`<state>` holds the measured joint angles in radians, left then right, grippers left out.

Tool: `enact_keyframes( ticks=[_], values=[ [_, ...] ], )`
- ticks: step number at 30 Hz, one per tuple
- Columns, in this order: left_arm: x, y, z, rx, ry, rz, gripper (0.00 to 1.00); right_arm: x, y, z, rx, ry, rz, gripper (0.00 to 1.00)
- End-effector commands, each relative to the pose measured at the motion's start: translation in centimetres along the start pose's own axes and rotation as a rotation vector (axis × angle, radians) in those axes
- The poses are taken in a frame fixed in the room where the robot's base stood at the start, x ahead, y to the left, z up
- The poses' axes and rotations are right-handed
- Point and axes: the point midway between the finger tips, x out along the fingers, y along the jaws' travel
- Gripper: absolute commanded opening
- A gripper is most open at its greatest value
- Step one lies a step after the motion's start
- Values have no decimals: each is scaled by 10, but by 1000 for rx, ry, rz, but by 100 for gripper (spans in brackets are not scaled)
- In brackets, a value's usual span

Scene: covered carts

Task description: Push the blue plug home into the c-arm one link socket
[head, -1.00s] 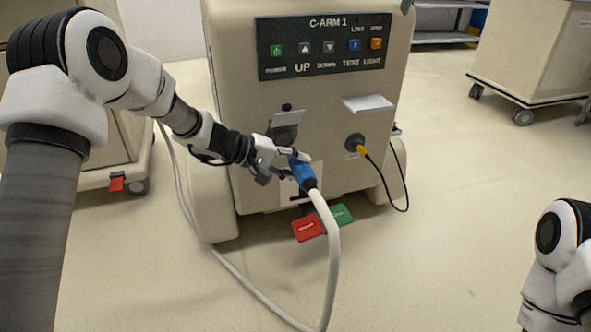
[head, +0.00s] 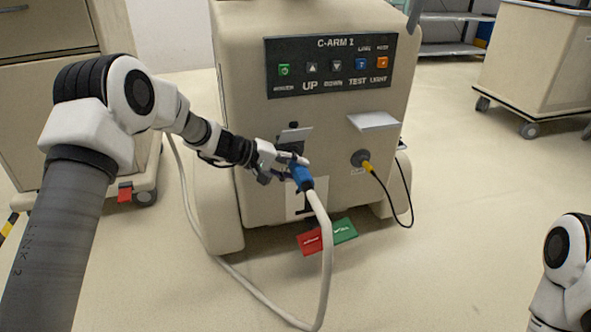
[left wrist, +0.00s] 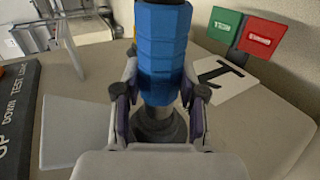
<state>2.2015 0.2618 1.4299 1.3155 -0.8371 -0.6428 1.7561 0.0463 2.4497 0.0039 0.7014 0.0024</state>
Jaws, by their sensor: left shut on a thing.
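My left gripper (head: 291,170) is shut on the blue plug (head: 302,178), in front of the c-arm cart's (head: 235,70) lower panel. A thick pale cable hangs from the plug. A raised grey flap (head: 294,137) shows just above the gripper; the socket is hidden there in the head view. In the left wrist view the fingers (left wrist: 160,100) grip the blue plug (left wrist: 163,50) from both sides. Its front end meets the dark round socket (left wrist: 160,127). I cannot tell how deep it sits. My right gripper is out of view; only part of my right arm shows at lower right.
A yellow plug (head: 367,168) with a black cord sits in another port to the right, below a white ledge (head: 372,122). The pale cable loops on the floor. Other carts stand left and right.

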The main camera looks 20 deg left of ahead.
Motion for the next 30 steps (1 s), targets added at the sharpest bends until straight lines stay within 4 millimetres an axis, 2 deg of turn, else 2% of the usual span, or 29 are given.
enact_keyframes(
  ticks=[30],
  values=[
    [0,0,0,0,1,1,0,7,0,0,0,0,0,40]
  ],
)
